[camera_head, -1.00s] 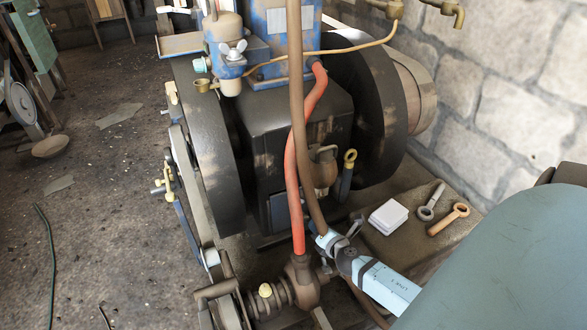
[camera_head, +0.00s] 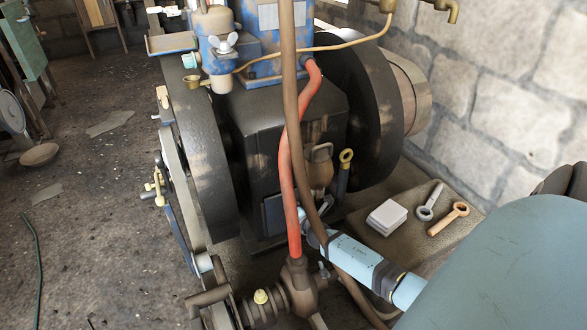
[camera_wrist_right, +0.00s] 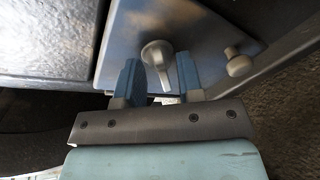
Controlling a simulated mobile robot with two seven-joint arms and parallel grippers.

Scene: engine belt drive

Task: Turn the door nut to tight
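The door nut (camera_wrist_right: 157,55) is a grey knob with a flat wing pointing down, on the blue-grey door plate (camera_wrist_right: 192,25) in the right wrist view. My right gripper (camera_wrist_right: 158,72) is open, with one blue finger on each side of the nut; gaps show between the fingers and the nut. In the head view the door (camera_head: 272,215) is a small blue-grey plate low on the engine's front. My right gripper (camera_head: 316,216) is beside it, partly hidden by the red hose and brown pipe. The nut is not distinguishable there. My left gripper is not in view.
The red hose (camera_head: 287,180) and brown pipe (camera_head: 292,120) run down in front of the engine. A second round knob (camera_wrist_right: 238,62) sits right of the nut. Flywheels (camera_head: 203,150) flank the engine.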

